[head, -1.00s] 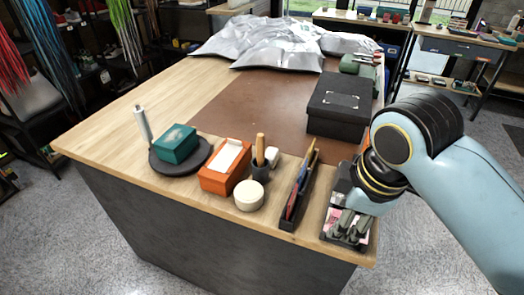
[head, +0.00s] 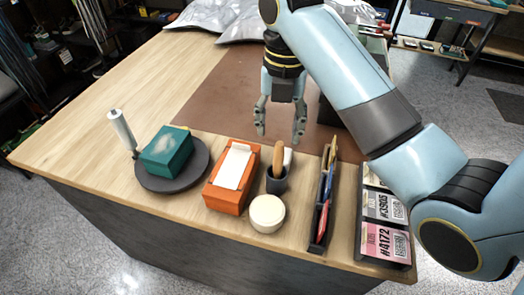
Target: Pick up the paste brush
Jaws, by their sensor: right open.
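A wooden handle (head: 278,157), which looks like the paste brush, stands upright in a small dark cup (head: 276,181) near the front of the table. Its lower end is hidden inside the cup. My right gripper (head: 280,134) points down just behind and above the handle, with its two fingers spread apart and nothing between them. In the picture the fingertips lie close to the handle's top; I cannot tell whether they touch. My left gripper is out of view.
A round cream tin (head: 267,214) stands in front of the cup, and an orange box (head: 225,201) is to its left. A narrow black holder (head: 318,229) with slim tools and a tag tray (head: 386,240) are to the right. A teal box (head: 167,152) sits farther left.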

